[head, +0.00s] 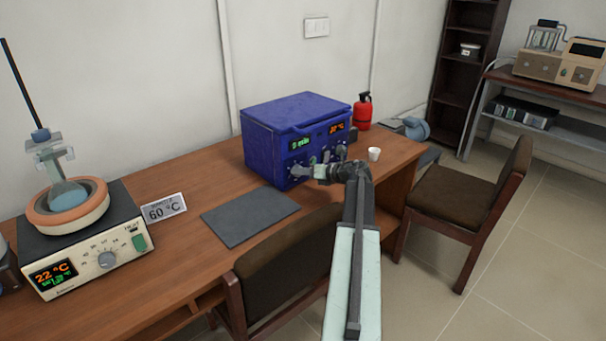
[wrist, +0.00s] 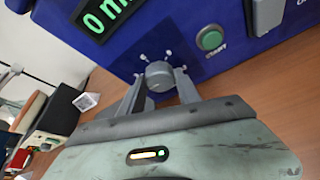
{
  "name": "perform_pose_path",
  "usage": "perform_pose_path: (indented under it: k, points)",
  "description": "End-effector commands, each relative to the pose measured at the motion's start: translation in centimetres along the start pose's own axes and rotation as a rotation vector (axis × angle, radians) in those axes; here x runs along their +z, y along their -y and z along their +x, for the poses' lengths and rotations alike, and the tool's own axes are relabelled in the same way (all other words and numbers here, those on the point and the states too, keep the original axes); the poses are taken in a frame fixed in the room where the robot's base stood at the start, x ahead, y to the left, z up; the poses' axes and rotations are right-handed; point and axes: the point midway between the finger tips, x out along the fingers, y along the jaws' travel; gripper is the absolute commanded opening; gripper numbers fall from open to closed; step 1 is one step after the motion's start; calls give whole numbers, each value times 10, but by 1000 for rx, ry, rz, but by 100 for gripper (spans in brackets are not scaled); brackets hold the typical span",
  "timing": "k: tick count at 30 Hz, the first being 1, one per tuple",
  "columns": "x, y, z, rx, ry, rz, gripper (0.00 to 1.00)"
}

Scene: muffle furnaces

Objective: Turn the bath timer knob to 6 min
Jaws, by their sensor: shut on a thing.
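The blue bath (head: 262,150) stands on the wooden bench with a green display and an orange temperature display on its front. The green display (wrist: 105,15) in the wrist view shows 0 and a partly cut-off "min". The grey timer knob (wrist: 158,76) sits below that display, with small marks around it. My gripper (wrist: 158,90) is shut on the timer knob, one finger on each side. In the head view my gripper (head: 302,171) reaches the left part of the bath's front and hides the knob.
A green button (wrist: 210,39) and another grey knob (wrist: 267,14) are right of the timer knob. A white cup (head: 374,154) stands right of the bath. A dark mat (head: 250,217), a 60 °C sign (head: 164,208) and a hotplate (head: 110,262) are to the left. Chairs stand before the bench.

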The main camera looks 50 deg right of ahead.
Motion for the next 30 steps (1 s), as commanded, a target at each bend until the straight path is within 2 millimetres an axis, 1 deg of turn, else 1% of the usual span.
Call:
perform_pose_path:
  k: [1,6,12,21,30]
  points:
    - [-2,3,1,13,-4,34,0]
    - [-3,4,0,61,-5,149,0]
    - [-3,4,0,100,-5,247,0]
    - [-2,3,0,128,-7,314,0]
    - [-2,3,-1,131,-7,321,0]
